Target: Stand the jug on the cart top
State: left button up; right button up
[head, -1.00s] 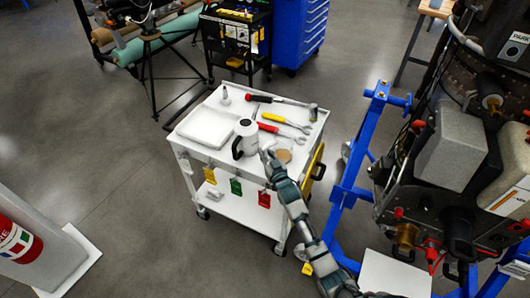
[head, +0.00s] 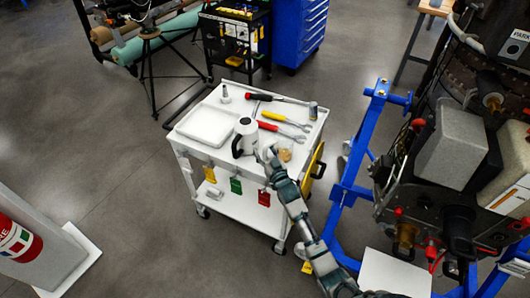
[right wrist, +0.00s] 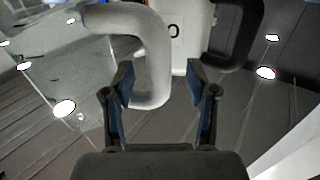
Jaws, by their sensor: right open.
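The white jug (head: 246,134) with a dark handle stands upright on the front part of the white cart top (head: 222,157). In the right wrist view, part of a white body with a dark mark (right wrist: 190,38) and a thick dark loop beside it appear beyond the fingers. My right gripper (head: 265,153) is just right of the jug, low near the cart's front edge. My left gripper is out of view.
A white tray (head: 207,126) lies left of the jug. Red-handled (head: 268,126) and yellow-handled tools lie behind, with a small grey cylinder (head: 313,110). A tan round thing (head: 286,153) is partly hidden by my gripper. The blue turbine stand (head: 350,170) is at right.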

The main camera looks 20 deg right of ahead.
jog(key=shift+s+r+p, duration=0.2)
jog(key=shift+s+p, duration=0.8)
jog(key=shift+s, duration=0.05)
jog(key=shift+s+d+p, duration=0.1)
jog(key=shift+s+p, duration=1.55)
jog(key=shift+s, duration=0.7)
jog(key=shift+s+f, duration=0.1)
jog(key=shift+f, duration=0.05)
